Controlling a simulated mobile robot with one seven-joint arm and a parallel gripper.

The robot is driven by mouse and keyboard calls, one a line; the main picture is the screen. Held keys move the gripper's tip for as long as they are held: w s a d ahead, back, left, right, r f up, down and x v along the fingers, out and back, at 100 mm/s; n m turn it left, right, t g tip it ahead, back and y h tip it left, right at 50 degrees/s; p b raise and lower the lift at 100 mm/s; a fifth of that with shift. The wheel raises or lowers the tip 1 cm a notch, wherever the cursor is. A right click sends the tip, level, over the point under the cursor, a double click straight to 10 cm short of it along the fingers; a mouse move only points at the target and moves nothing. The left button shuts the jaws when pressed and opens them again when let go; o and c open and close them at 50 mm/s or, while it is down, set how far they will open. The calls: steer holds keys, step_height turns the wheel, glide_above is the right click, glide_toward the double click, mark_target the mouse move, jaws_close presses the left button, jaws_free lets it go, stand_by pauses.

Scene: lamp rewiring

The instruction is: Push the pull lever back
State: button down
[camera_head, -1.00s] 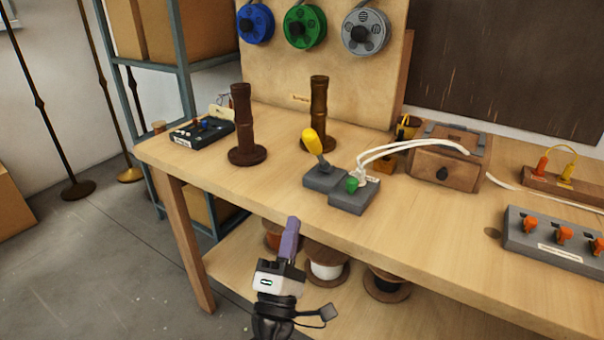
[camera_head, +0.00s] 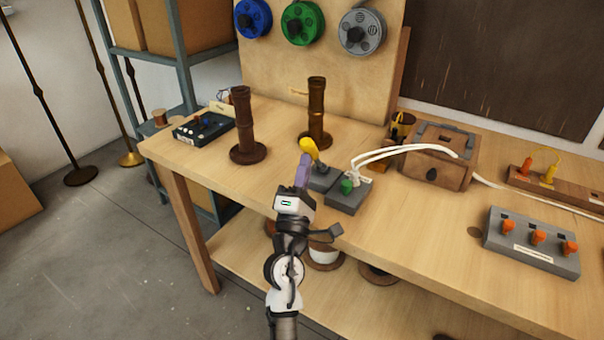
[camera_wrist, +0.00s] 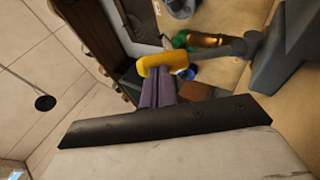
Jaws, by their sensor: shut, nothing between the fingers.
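The pull lever has a yellow handle (camera_head: 309,147) on a grey stem that rises from a grey base (camera_head: 322,180) on the workbench. In the head view the handle leans to the upper left. My gripper (camera_head: 303,164) is shut, with its purple fingers pointing up at the near left side of the handle. In the wrist view the purple fingertips (camera_wrist: 160,80) overlap the lower edge of the yellow handle (camera_wrist: 165,63); they look very close or touching, but contact is not certain. The fingers partly hide the left side of the lever base.
A grey box with a green knob (camera_head: 346,186) and white cables adjoins the lever base. Two brown turned posts (camera_head: 244,120) (camera_head: 317,110) stand behind and left. A wooden box (camera_head: 438,160) is to the right. The bench front (camera_head: 410,225) is clear.

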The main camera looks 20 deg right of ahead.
mark_target(310, 151)
steer(key=shift+r, duration=0.1)
stand_by(0.3)
steer(key=shift+w+d+r+p, duration=0.3)
steer(key=shift+d+r+p, duration=0.1)
steer(key=shift+r+p, duration=0.25)
steer(key=shift+w+d+r+p, duration=0.3)
steer(key=shift+d+r+p, duration=0.1)
steer(key=shift+r+p, duration=0.15)
steer(key=shift+w+d+r+p, duration=0.65)
steer(key=shift+w+d+r, duration=0.2)
steer(key=shift+d, duration=0.15)
steer(key=shift+w+d+r, duration=0.3)
steer(key=shift+w+d, duration=0.15)
steer(key=shift+d, duration=0.25)
steer(key=shift+r+p, duration=0.1)
steer(key=shift+p, duration=0.2)
steer(key=shift+r, duration=0.15)
